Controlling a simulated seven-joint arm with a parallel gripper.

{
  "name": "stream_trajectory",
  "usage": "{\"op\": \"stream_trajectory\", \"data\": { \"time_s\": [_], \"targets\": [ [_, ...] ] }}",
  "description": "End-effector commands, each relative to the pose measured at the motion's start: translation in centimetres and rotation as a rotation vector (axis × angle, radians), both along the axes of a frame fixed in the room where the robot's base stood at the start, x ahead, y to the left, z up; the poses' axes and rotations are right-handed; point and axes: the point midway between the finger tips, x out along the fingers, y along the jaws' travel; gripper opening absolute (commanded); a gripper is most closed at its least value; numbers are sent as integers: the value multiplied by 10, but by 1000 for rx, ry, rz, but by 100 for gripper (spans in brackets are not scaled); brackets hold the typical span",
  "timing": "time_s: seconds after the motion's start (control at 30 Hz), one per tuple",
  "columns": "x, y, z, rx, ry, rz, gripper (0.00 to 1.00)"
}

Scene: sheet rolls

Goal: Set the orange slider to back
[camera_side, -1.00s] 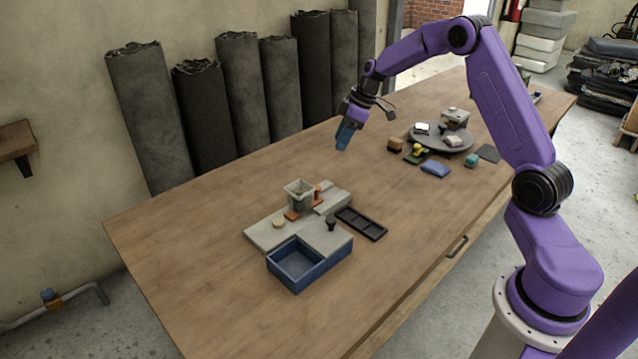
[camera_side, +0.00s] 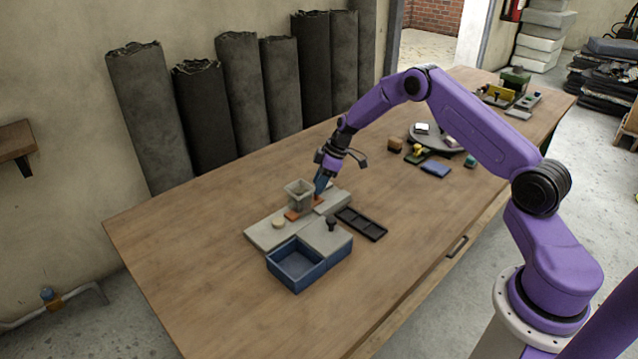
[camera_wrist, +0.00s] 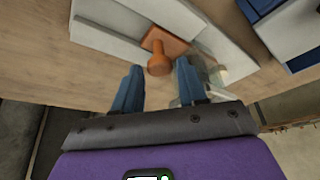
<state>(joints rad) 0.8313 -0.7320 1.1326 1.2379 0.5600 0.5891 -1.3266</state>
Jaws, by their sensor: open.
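The orange slider is an orange base with an upright knob. In the wrist view the orange slider (camera_wrist: 160,62) stands just beyond and between my blue fingertips. In the side view the orange slider (camera_side: 318,202) is mostly hidden by my gripper (camera_side: 320,184), which is above and around its knob. My gripper (camera_wrist: 158,75) is open, and no contact with the knob is clear.
A blue open box (camera_side: 296,264) is at the fixture's front, with a black knob (camera_side: 331,224) near it. A black divided tray (camera_side: 361,224) lies to the right. A grey turntable (camera_side: 430,134) with small items is farther back. The table's left side is clear.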

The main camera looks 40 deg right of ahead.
Motion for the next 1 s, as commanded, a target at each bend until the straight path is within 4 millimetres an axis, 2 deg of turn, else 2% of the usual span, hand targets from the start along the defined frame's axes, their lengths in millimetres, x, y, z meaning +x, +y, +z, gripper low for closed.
{"op": "stream_trajectory", "data": {
  "time_s": [0.37,0.4,0.47,0.5,0.53,0.67,0.77,1.0],
  "targets": [
    [2,2,-5,1,-1,0,42],
    [2,2,-5,1,-1,0,38],
    [2,2,-5,1,-1,0,19],
    [2,2,-5,0,0,0,6],
    [2,2,-5,0,0,0,0],
    [2,1,-5,0,0,-1,0],
    [2,-10,-5,0,0,-4,0],
    [3,-58,-5,1,-2,-5,0]
  ]
}}
